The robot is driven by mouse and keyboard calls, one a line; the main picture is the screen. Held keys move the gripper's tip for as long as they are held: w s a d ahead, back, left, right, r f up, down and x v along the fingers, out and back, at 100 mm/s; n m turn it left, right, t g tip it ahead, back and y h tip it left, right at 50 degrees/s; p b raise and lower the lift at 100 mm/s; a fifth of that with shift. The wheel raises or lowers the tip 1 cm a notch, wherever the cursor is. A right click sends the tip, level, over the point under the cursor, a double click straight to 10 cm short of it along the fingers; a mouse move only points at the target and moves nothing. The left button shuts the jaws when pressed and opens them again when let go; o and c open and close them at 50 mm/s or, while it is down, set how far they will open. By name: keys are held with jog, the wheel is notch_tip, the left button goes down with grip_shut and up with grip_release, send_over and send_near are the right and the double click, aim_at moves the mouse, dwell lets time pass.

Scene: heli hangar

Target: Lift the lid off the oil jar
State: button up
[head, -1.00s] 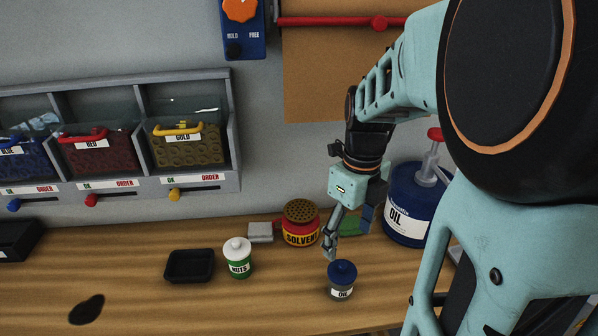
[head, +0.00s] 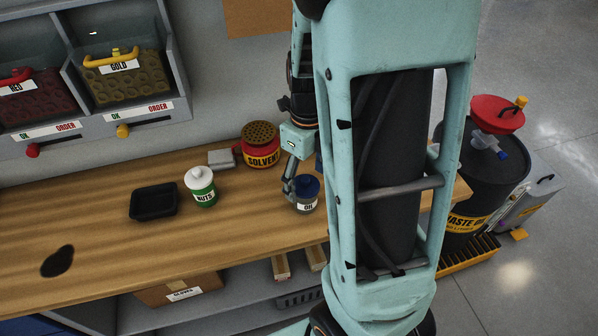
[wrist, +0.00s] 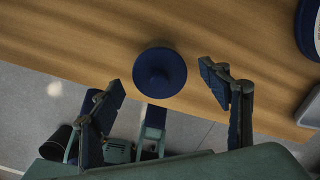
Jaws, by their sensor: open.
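The oil jar (head: 305,207) is a small grey jar with an "OIL" label, upright on the wooden workbench near its front edge. Its dark blue lid (head: 307,184) is on it, and in the wrist view the round lid with its knob (wrist: 160,72) shows from above.
A green-and-white nuts jar (head: 202,188), a black tray (head: 154,202) and a red solvent can (head: 261,150) stand on the workbench (head: 100,235) to the left. A waste oil drum (head: 480,180) stands on the floor at the right. A dark stain (head: 57,261) marks the bench.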

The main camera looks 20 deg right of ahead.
jog(key=shift+c, duration=0.5)
jog(key=c, duration=0.8)
jog(key=shift+o, duration=0.2)
jog(key=shift+r, duration=0.25)
